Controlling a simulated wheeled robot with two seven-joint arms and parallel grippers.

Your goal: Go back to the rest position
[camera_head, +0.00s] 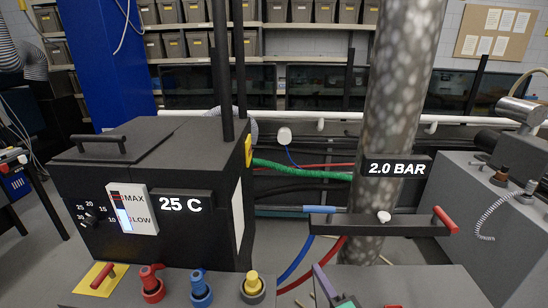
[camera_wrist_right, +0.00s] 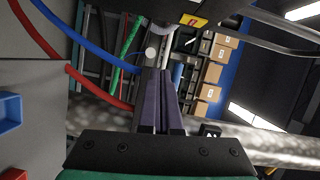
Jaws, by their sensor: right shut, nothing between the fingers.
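My right gripper (camera_head: 319,270) shows at the bottom centre of the head view, in front of the grey box's left edge. Only its purple finger end and a bit of teal body are in the picture. In the right wrist view its two purple fingers (camera_wrist_right: 161,80) lie side by side, shut, with nothing between them. My left gripper is in neither view.
A black tank (camera_head: 100,200) with a 25 C display stands left. Red, blue and yellow fittings (camera_head: 201,288) line its front. A speckled column (camera_head: 395,100) rises behind a dark bar (camera_head: 375,225) with blue and red ends. Red and blue hoses (camera_head: 297,262) run near my right gripper.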

